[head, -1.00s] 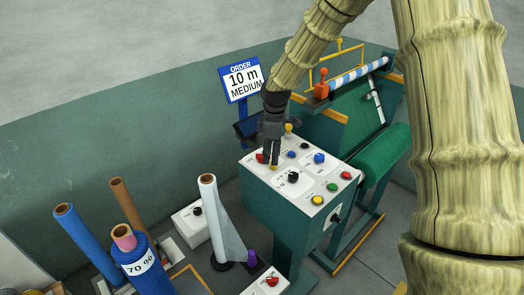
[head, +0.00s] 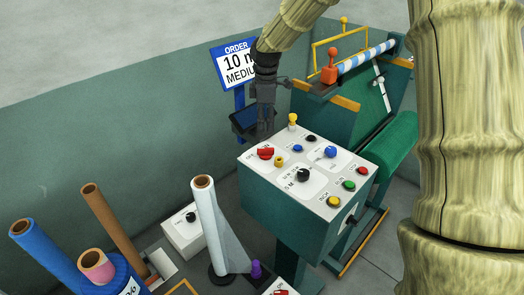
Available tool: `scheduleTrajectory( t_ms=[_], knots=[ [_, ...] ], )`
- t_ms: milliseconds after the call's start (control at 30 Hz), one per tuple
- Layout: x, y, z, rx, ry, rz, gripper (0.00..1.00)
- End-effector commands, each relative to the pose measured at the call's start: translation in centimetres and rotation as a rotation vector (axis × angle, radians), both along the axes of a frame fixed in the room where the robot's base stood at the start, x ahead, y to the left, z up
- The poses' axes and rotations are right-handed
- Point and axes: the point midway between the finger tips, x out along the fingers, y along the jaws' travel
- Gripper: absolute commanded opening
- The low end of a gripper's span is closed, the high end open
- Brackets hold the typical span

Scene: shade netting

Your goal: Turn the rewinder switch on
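The control panel (head: 318,163) is a white sloped top on a green box. A red rotary switch (head: 265,153) sits at its far left corner, with small lettering beside it that I cannot read surely. I cannot tell which way it is turned. My gripper (head: 264,128) is dark grey and points down just behind and above the red switch, apparently clear of it. Its fingers are small and dark against a dark screen, so their opening is unclear. The green rewinder machine (head: 350,125) stands behind the panel with a blue-and-white striped roller (head: 365,58).
Several other controls share the panel, including a yellow knob (head: 280,161), a black dial (head: 303,174) and a blue knob (head: 330,152). A yellow-topped post (head: 292,121) rises at its back edge. An order sign (head: 236,66) stands behind my gripper. Rolls stand at left.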

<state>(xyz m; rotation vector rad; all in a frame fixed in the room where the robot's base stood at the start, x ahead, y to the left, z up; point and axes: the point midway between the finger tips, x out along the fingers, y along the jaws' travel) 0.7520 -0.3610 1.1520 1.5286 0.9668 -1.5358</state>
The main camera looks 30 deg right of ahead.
Motion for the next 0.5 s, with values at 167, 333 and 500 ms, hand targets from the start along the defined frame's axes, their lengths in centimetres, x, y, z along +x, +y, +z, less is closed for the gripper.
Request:
scheduleTrajectory(
  t_ms=[167, 333, 500],
  knots=[
    [-0.1, -0.3, -0.7, 0.000, -0.001, -0.004, 0.36],
    [-0.2, -0.4, -2.2, 0.000, 0.001, -0.005, 0.36],
    [-0.2, -0.3, -4.6, 0.000, 0.003, -0.005, 0.36]
  ],
)
